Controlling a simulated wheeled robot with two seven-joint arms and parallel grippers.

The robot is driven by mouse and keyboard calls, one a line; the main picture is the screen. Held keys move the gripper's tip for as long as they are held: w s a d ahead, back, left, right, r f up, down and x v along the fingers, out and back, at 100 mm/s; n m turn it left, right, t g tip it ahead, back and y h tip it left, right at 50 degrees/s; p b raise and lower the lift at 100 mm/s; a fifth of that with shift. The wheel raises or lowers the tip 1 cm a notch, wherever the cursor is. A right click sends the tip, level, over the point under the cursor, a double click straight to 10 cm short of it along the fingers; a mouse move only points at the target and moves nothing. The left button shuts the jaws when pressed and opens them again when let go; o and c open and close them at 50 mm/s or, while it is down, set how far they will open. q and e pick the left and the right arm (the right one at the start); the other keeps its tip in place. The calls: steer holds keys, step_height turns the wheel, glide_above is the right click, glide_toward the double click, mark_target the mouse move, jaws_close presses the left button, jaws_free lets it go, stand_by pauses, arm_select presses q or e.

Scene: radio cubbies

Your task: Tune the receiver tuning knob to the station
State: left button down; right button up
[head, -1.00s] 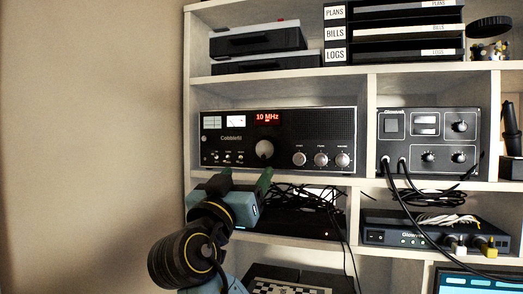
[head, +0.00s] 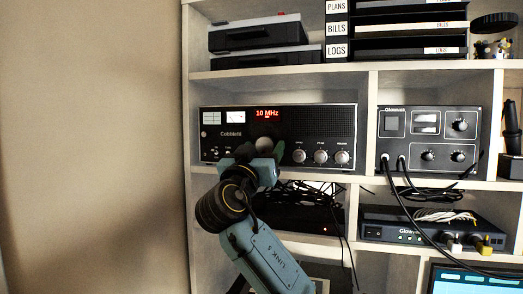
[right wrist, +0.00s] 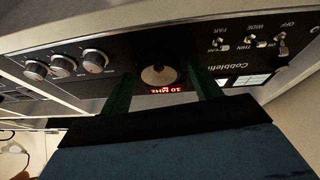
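The black receiver (head: 225,146) marked "Cobblefi..." sits in the upper middle cubby, with a red display (head: 267,113) reading 10 MHz. Its large pale tuning knob (head: 264,142) is partly covered by my right gripper (head: 260,151). In the right wrist view the knob (right wrist: 158,76) shows between the two green fingers of my right gripper (right wrist: 160,82), which are open with a gap on each side. The red display (right wrist: 166,90) shows upside down there. My left gripper is not in view.
Three smaller knobs (head: 321,156) stand right of the tuning knob, and small toggle switches (right wrist: 252,41) stand on its other side. A Glowwork panel with cables (head: 430,140) fills the right cubby. Black cables (head: 310,195) lie in the cubby below.

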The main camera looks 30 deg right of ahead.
steer(key=c, duration=0.8)
steer(key=m+g+b, duration=0.1)
steer(key=m+b, duration=0.1)
steer(key=b, duration=0.1)
steer(key=m+g+h+b, duration=0.1)
steer(key=m+b, duration=0.1)
steer(key=b, duration=0.1)
steer(key=shift+w+a+f+m, duration=0.1)
steer(key=shift+f+m, duration=0.05)
steer(key=shift+m, duration=0.25)
steer(key=shift+r+m+g+b, duration=0.25)
steer(key=shift+m+g+b, duration=0.4)
steer(key=shift+m, duration=0.45)
steer(key=o, duration=1)
